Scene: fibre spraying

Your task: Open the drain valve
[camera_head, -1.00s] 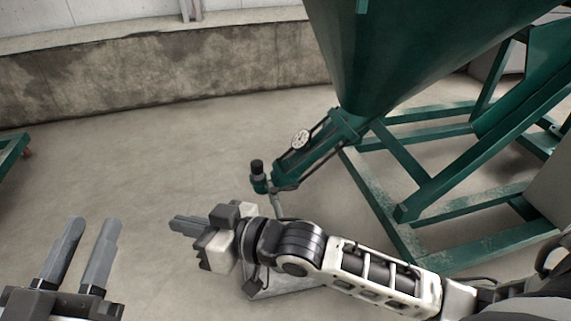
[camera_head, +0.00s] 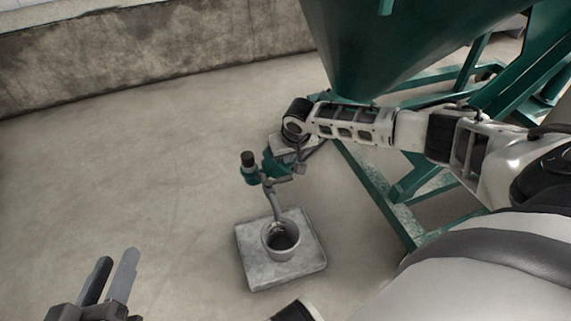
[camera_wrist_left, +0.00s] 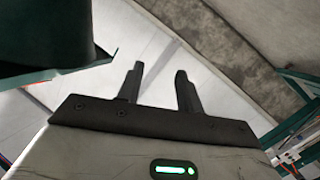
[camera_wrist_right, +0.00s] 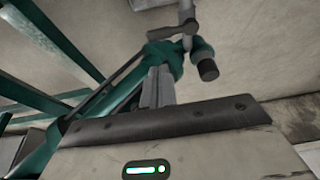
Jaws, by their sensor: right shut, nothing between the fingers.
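The green hopper's drain outlet (camera_head: 271,164) ends in a fitting with a black cap (camera_head: 249,158). A small dark lever (camera_head: 284,179) and a grey spout pointing down (camera_head: 276,207) are at its end. The right wrist view shows the lever (camera_wrist_right: 172,31) and black cap (camera_wrist_right: 207,69) beyond the fingers. My right gripper (camera_wrist_right: 158,87) is shut and empty, its fingers pointing towards the outlet's end; whether they touch it I cannot tell. In the head view its fingers are hidden. My left gripper (camera_head: 108,277) is open and empty at lower left, away from the valve.
A grey cup (camera_head: 282,240) stands on a square grey slab (camera_head: 258,275) under the spout. The green hopper (camera_head: 385,50) and its frame (camera_head: 375,190) fill the right side. The floor at left is clear up to the concrete wall (camera_head: 150,50).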

